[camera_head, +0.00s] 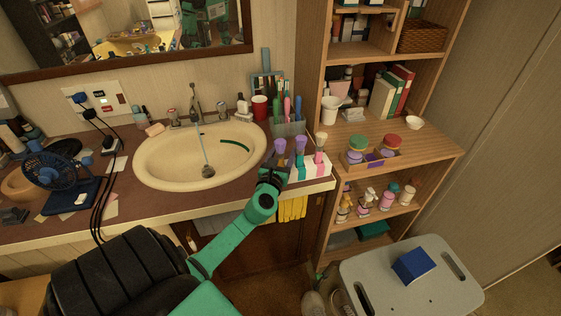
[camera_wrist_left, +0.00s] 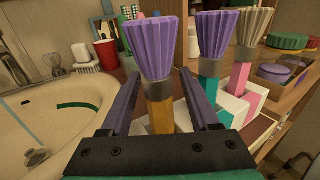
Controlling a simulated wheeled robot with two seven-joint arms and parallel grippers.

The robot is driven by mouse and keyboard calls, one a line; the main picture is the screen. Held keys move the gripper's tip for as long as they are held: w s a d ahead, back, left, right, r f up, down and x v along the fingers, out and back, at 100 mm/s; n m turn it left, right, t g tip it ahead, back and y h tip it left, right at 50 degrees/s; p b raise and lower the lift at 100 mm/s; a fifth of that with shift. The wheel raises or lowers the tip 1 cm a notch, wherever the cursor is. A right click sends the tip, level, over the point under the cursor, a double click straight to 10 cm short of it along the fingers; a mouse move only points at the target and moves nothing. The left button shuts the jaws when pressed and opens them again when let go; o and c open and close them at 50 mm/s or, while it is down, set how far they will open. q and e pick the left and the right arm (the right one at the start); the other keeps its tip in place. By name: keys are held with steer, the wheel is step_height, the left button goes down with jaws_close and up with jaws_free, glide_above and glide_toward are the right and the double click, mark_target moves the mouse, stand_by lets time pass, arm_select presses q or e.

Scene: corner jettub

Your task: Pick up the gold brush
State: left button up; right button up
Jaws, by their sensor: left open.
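The gold brush (camera_wrist_left: 161,115) stands upright with its gold handle down, a grey metal collar and flared purple bristles on top. In the head view its purple bristles (camera_head: 280,146) show at the right end of the counter, and its handle is hidden by my gripper. My left gripper (camera_wrist_left: 158,105) is open, with one finger on each side of the gold handle below the collar. I cannot tell whether either finger touches it. In the head view the left gripper (camera_head: 276,172) is at the counter's front right. My right gripper is not in view.
A teal-handled purple brush (camera_wrist_left: 210,70) and a pink-handled beige brush (camera_wrist_left: 246,65) stand close on the right in a white holder (camera_head: 317,168). The sink (camera_head: 150,178) lies left. Behind are a red cup (camera_head: 259,107) and a grey organizer (camera_head: 290,128). A wooden shelf (camera_head: 440,150) rises right.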

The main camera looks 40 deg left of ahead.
arm_select(q)
steer(key=shift+s, duration=0.15)
jaws_close()
step_height(320, 180, up, 20)
steer(key=p, duration=1.2)
steer(key=shift+p, duration=0.35)
